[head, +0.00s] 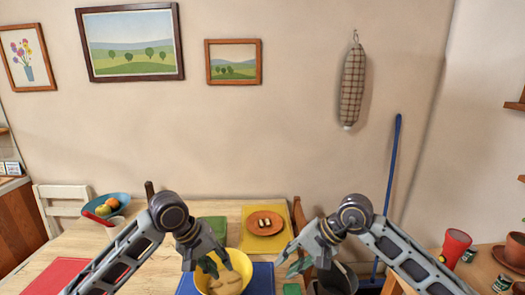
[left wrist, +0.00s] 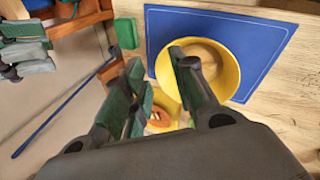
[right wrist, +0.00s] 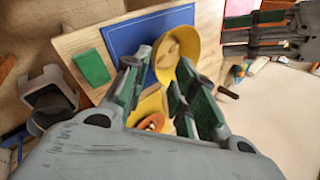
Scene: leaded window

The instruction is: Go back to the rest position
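My left gripper (head: 205,262) hangs over the table beside a yellow bowl, partly in front of it. In the left wrist view its two green-padded fingers (left wrist: 158,75) are apart with nothing held between them. My right gripper (head: 299,262) hangs over the table's right side, right of the bowl. In the right wrist view its fingers (right wrist: 160,68) are also apart and empty. The yellow bowl (head: 241,264) stands on a blue mat (head: 262,275) and has something beige inside. Both arms reach forward and inward.
An orange plate (head: 257,229) with small food pieces lies on a yellow mat (head: 280,241). A green block (head: 292,289) lies near the table's right edge, with a dark bin (head: 337,278) beyond it. A blue fruit bowl (head: 119,199) stands at left, a red mat (head: 52,276) in front.

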